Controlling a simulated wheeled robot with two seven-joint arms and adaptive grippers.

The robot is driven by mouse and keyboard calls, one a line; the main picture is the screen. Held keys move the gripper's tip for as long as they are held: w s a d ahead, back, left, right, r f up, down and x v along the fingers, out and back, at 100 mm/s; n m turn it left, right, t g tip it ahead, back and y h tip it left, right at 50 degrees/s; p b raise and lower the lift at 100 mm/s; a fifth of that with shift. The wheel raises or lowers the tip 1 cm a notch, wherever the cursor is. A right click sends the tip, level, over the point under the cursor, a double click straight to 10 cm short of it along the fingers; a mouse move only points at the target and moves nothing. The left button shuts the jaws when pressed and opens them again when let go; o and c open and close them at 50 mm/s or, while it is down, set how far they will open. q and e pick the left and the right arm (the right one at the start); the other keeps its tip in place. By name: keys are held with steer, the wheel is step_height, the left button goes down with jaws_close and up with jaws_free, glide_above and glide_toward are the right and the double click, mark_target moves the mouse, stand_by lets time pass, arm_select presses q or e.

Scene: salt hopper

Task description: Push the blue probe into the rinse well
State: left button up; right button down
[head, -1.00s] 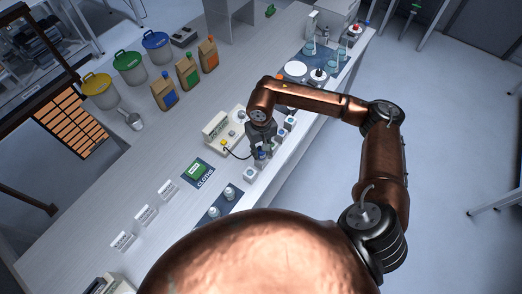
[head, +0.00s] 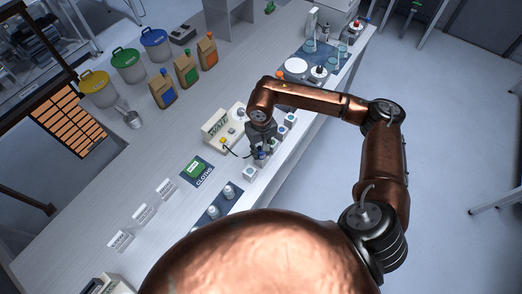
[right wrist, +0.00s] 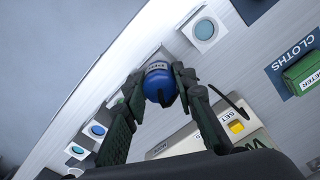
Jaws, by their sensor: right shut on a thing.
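My right gripper (head: 262,150) is shut on the blue probe (right wrist: 158,86), with one finger on each side of its round blue top. A dark cable runs from the probe toward the white meter box (right wrist: 212,135). Small white wells stand in a row along the bench edge; one with a pale blue opening (right wrist: 204,29) is apart from the probe, others (right wrist: 97,130) lie on the other side. A white block (right wrist: 158,57) shows just behind the probe. The probe's lower end is hidden, so I cannot tell whether it is in a well. My left gripper is not in view.
The meter box (head: 216,127) stands beside the gripper. A dark cloths mat (head: 197,171) with a green item lies to the left. Bottles stand on a blue mat (head: 212,213) nearer me. Lidded bins (head: 98,90) and cartons (head: 187,72) stand farther left.

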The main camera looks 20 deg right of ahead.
steer(key=shift+f, duration=0.15)
steer(key=c, duration=1.5)
jaws_free()
steer(key=o, duration=0.5)
steer(key=shift+r, duration=0.2)
steer(key=shift+r+p, duration=0.6)
steer(key=shift+r, duration=2.25)
